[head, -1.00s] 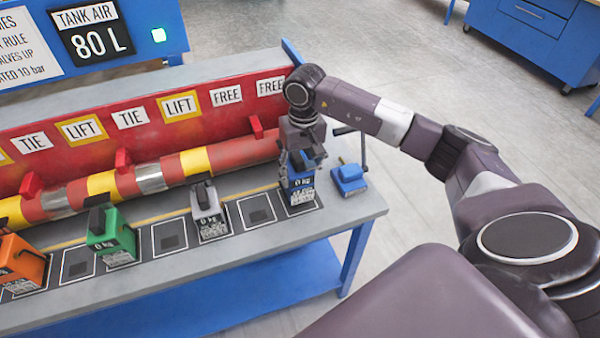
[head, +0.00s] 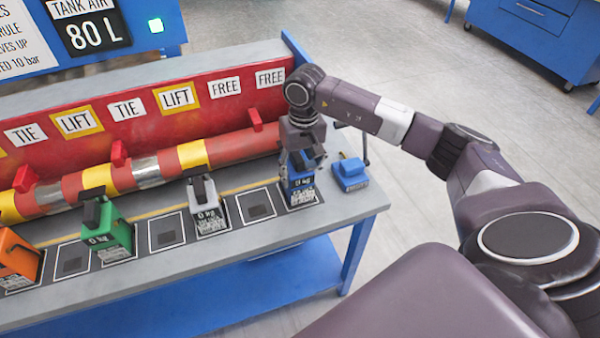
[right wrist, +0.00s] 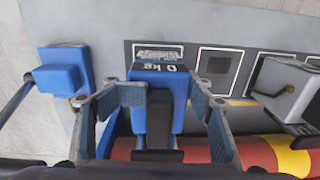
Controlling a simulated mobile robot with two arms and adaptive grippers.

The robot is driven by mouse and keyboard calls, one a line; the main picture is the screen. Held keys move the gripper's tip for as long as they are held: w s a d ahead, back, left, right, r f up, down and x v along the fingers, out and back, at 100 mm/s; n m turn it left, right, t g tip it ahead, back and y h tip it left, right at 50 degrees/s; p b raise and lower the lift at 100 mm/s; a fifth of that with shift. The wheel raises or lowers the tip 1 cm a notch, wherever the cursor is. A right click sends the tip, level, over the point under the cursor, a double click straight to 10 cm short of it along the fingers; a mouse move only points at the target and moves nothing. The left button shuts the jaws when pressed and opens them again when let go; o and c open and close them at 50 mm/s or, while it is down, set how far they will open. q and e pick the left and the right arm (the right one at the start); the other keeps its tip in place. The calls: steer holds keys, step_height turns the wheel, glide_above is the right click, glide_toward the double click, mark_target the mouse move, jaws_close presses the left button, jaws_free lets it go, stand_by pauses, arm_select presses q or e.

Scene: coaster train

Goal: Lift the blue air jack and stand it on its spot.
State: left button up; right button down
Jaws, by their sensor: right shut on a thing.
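The blue air jack (head: 301,189), marked 0 kg, is upright at the rightmost outlined spot on the grey bench. I cannot tell if its base is fully down. My right gripper (head: 302,160) comes from above and is shut on its upper part. In the right wrist view the fingers (right wrist: 153,112) flank the dark top of the blue jack (right wrist: 160,80), and its base edge lies by the white outline. My left gripper is not in view.
A small blue device with a lever (head: 350,174) stands just right of the jack. A grey jack (head: 206,207), a green jack (head: 107,232) and an orange jack (head: 18,258) stand to the left, with empty outlined spots (head: 257,206) between. The red-yellow pipe (head: 230,149) runs behind.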

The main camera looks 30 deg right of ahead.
steer(key=shift+w+f+b, duration=0.1)
steer(key=shift+f+b, duration=0.15)
steer(key=shift+b, duration=0.1)
steer(key=c, duration=0.8)
jaws_free()
steer(key=shift+o, duration=1)
steer(key=shift+f, duration=0.1)
